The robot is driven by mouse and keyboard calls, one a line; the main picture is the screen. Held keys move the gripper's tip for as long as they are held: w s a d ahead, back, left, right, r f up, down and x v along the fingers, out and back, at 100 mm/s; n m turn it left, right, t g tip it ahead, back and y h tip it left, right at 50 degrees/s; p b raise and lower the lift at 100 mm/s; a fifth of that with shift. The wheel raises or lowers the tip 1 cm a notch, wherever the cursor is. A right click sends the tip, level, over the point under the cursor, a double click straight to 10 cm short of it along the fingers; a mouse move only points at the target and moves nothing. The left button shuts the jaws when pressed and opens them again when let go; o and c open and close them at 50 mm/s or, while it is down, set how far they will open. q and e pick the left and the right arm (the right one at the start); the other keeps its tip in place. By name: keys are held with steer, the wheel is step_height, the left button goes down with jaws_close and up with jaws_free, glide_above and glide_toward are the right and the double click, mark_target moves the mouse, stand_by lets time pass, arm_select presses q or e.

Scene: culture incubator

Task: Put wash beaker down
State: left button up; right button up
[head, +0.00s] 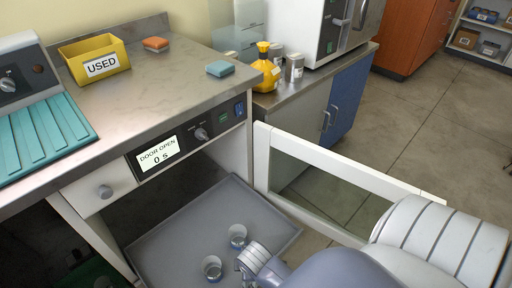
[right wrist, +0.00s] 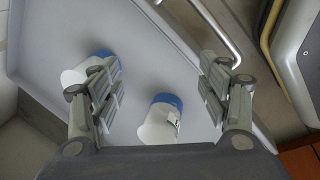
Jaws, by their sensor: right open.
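Two small beakers stand upright on the grey shelf (head: 170,230) of the open incubator: a farther beaker (head: 237,241) and a nearer beaker (head: 212,270). In the right wrist view one white beaker with a blue band (right wrist: 158,124) shows between my fingers with a gap on each side, and the other beaker (right wrist: 86,72) is partly behind the left finger. I cannot tell which one is the wash beaker. My right gripper (head: 250,262) is open and empty beside the beakers; its fingers also show in the right wrist view (right wrist: 160,88). My left gripper is out of view.
The incubator door (head: 335,172) is swung open to the right, close to my right arm. The display (head: 158,152) reads "DOOR OPEN 0 s". A yellow USED bin (head: 98,68) and a teal sponge (head: 220,68) lie on the counter. The shelf's back and left are clear.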

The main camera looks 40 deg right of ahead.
steer(key=s+m, duration=0.2)
steer(key=s+a+m+y, duration=0.1)
steer(key=s+m, duration=0.1)
steer(key=m, duration=0.1)
steer(key=s+a+m, duration=0.1)
steer(key=s+m, duration=0.1)
steer(key=m, duration=0.1)
steer(key=shift+s+a+f, duration=0.1)
steer(key=shift+a, duration=0.1)
